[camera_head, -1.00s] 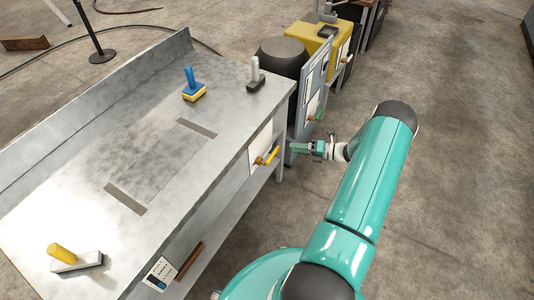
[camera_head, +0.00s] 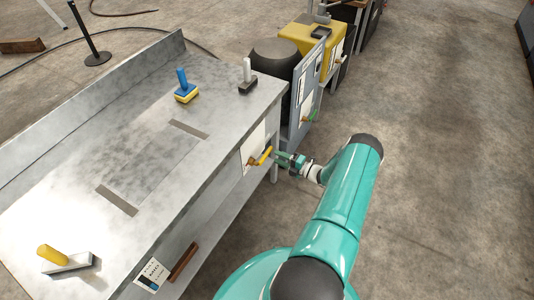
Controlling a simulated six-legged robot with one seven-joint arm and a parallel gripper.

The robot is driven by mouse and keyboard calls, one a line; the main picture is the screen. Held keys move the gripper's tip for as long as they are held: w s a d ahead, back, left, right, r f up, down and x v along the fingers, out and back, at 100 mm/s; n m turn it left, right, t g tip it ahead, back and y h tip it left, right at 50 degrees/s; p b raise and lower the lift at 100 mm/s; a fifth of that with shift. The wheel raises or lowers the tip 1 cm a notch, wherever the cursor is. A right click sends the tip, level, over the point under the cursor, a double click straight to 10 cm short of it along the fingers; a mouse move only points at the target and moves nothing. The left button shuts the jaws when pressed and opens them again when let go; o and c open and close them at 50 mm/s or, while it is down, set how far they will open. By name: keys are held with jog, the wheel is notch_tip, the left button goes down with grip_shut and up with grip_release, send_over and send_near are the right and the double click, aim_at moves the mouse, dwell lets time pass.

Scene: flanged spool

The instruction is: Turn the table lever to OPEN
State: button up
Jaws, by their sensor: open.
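The table lever (camera_head: 264,156) is a small yellow handle on a brass-coloured base, mounted on a white plate (camera_head: 252,149) on the table's front side near its right end. It slants up to the right. My gripper (camera_head: 281,159), green at the fingers, is open just right of the lever's free end. I cannot tell whether the fingers touch the handle or sit around it. Any OPEN marking on the plate is too small to read.
The metal table (camera_head: 60,215) carries a blue-handled block (camera_head: 183,88), a white-handled block (camera_head: 247,78) and a yellow-handled block (camera_head: 60,259). A grey panel (camera_head: 308,90) with a green lever (camera_head: 315,115), a dark drum (camera_head: 273,65) and a yellow box (camera_head: 312,42) stand beyond. Floor at right is clear.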

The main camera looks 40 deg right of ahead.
aim_at(267, 153)
jog(key=x, duration=0.6)
jog(key=shift+w+a, duration=0.15)
jog(key=shift+w, duration=0.05)
grip_shut()
